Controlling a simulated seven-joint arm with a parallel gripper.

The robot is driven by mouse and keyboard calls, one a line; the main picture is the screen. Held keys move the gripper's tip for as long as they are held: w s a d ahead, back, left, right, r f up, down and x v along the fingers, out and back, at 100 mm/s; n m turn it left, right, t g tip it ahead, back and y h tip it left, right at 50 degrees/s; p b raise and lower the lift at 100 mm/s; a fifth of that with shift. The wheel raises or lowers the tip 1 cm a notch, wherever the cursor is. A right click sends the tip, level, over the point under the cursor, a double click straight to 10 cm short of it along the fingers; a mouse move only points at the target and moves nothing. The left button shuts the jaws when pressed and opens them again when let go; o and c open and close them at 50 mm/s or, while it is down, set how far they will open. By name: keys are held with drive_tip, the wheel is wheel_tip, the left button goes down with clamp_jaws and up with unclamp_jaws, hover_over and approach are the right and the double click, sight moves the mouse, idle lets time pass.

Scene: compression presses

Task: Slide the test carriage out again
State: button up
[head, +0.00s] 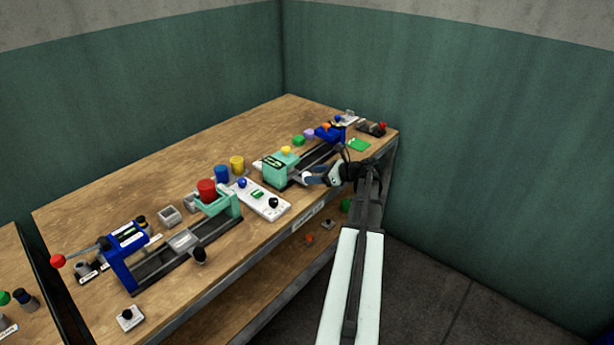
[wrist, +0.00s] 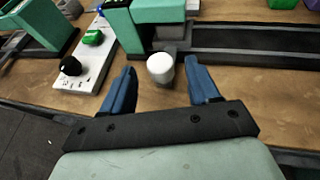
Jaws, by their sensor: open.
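My gripper (head: 318,177) is at the front of the right-hand press, by the bench's front edge. In the wrist view its two blue fingers are open, one on each side of a white knob (wrist: 160,68), with visible gaps to both. The knob sits at the front of a grey carriage (wrist: 176,47) on a dark rail (wrist: 250,44). The carriage is at the green press head (wrist: 158,12), which hides part of it. In the head view the green head (head: 279,170) stands at the near end of that rail, and my gripper partly hides the knob.
A white control panel (wrist: 84,62) with a green button and black knob lies left of the fingers. Another press with a blue frame (head: 122,262), red-ball lever and grey carriage (head: 184,241) stands further left. The rail right of the white knob looks clear. A wall is close on the right.

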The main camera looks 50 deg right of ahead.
sight(307, 174)
drive_tip(key=shift+x, duration=1.95)
drive_tip(key=shift+c, duration=0.3)
clamp_jaws()
